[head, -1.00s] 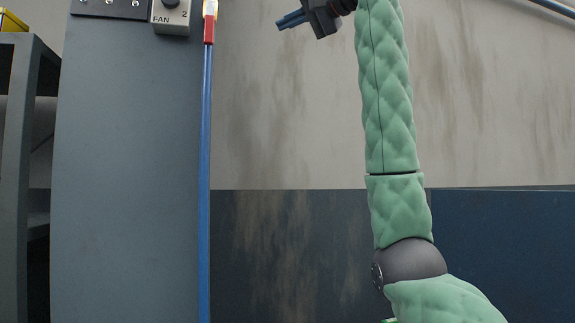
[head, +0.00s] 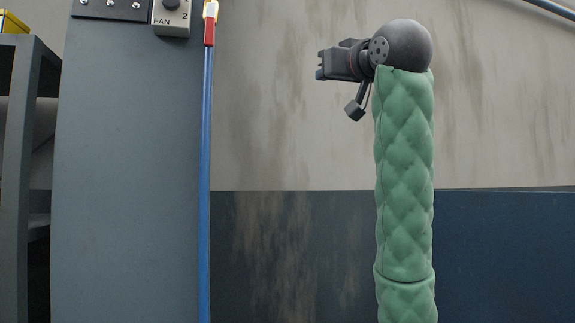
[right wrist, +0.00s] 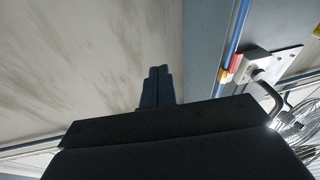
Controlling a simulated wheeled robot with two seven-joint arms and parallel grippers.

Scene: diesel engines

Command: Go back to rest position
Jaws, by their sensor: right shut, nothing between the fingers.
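My right gripper (head: 320,65) is in the upper right part of the head view, on a green padded arm that rises from the bottom edge. It points left, toward the grey panel, and stands apart from it. In the right wrist view its two fingers (right wrist: 157,86) lie together, shut, with nothing between them. My left gripper and left arm are not in view.
A grey panel (head: 125,180) stands at left, with a FAN 2 switch box (head: 171,17) and a blue pipe (head: 205,190) with a red fitting. A grey shelf frame (head: 18,130) is at the far left. A fan (right wrist: 298,125) shows in the wrist view. The wall (head: 290,110) behind is bare.

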